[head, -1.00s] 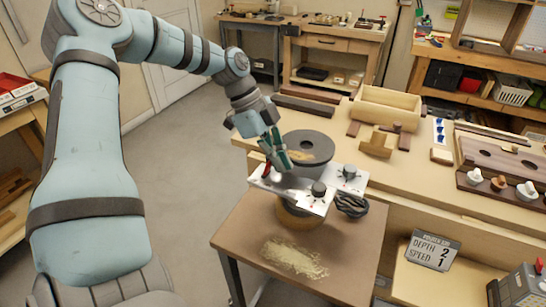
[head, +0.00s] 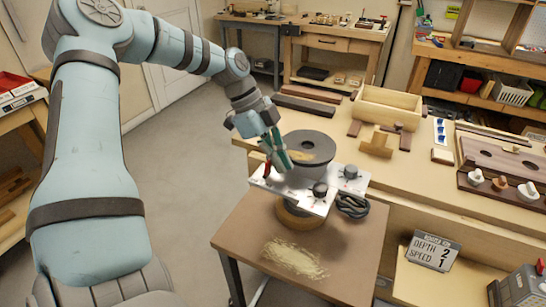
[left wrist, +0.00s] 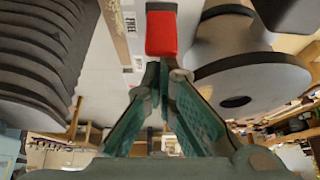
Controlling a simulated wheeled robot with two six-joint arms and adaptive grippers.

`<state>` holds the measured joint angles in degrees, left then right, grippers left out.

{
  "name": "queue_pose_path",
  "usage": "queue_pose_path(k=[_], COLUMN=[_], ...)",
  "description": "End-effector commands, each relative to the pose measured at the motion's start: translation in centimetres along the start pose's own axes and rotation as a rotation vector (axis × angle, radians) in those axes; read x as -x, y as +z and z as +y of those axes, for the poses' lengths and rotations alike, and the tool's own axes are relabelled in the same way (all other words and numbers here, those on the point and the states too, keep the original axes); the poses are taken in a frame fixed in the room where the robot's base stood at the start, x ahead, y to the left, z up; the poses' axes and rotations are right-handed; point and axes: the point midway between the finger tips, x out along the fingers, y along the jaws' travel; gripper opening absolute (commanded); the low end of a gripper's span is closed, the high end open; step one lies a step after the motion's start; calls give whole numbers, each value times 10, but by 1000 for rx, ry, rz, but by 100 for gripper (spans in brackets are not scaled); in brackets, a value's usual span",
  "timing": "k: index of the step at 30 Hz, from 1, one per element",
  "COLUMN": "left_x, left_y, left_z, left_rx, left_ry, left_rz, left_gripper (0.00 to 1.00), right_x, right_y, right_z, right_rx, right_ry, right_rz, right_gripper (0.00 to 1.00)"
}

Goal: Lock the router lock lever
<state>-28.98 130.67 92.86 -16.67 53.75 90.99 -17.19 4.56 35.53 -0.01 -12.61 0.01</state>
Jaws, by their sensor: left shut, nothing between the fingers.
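The router (head: 308,147) has a grey round body and a silver plate (head: 292,190) with dark knobs, standing on a small brown table. Its red lock lever (head: 267,170) is at the left of the body. In the left wrist view the red lever end (left wrist: 161,33) lies just beyond my fingertips, and the word FREE shows on the plate beside it. My left gripper (head: 284,164) is shut and empty, its tips close to the lever; I cannot tell if they touch. The lever's base is partly hidden by the fingers. My right gripper is not in view.
The brown table (head: 235,228) carries sawdust (head: 295,258) and a coiled dark cable (head: 353,206). A workbench with a wooden box (head: 395,105) and blocks stands behind. A sign reading DEPTH 2, SPEED 1 (head: 433,252) stands at right. The floor at left is clear.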

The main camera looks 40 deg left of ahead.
Motion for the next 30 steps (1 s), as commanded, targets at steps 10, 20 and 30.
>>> queue_pose_path(k=[10,20,30], left_x=[0,4,8], left_y=[0,6,7], left_z=[0,0,0], left_rx=[0,0,-1], left_ry=[0,0,0], left_rz=[0,0,0], left_gripper=[0,0,0], right_x=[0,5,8], right_y=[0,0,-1], right_z=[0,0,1], right_rx=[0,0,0], right_ry=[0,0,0], right_rz=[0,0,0], right_gripper=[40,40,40])
